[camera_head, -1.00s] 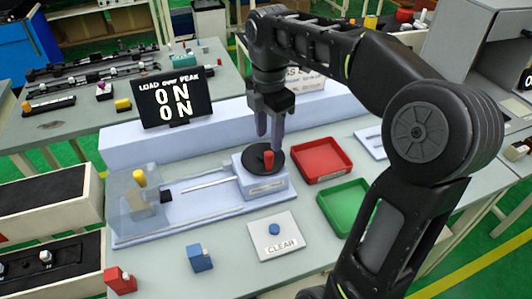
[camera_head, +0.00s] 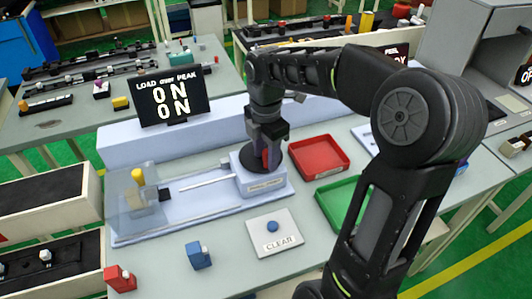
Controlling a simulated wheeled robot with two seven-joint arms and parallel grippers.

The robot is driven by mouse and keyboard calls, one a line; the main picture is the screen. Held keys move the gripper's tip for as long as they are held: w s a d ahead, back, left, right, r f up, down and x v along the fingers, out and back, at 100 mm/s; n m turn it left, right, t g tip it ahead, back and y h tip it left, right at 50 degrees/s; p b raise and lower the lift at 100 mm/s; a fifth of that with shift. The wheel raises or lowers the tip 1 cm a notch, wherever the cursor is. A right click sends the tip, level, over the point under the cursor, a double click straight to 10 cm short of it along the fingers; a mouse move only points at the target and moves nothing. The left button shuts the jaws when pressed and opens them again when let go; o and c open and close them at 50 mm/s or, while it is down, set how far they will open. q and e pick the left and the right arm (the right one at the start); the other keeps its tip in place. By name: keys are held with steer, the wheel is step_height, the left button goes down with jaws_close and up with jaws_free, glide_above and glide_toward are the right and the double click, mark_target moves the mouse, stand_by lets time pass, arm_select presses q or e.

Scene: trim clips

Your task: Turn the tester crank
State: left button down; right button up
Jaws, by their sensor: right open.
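The tester (camera_head: 210,207) is a pale blue bench unit with a rod running to a block at its right end. On that block sits a black crank disc (camera_head: 279,163) with a red knob (camera_head: 265,157). My right gripper (camera_head: 266,158) points down over the disc, its open fingers around the red knob, which they partly hide. Whether the fingers touch the knob cannot be told. The display (camera_head: 172,98) behind the tester reads "LOAD over PEAK" with "0N" on two lines. My left gripper is not in view.
A red tray (camera_head: 319,157) and a green tray (camera_head: 337,200) lie right of the tester. A CLEAR button plate (camera_head: 273,235) is in front. A blue clip (camera_head: 199,256) and a red clip (camera_head: 119,278) stand at the front left. A clear cover (camera_head: 132,194) encloses the tester's left end.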

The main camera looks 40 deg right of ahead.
jaws_close()
stand_by(0.3)
steer(key=shift+a, duration=0.1)
stand_by(0.4)
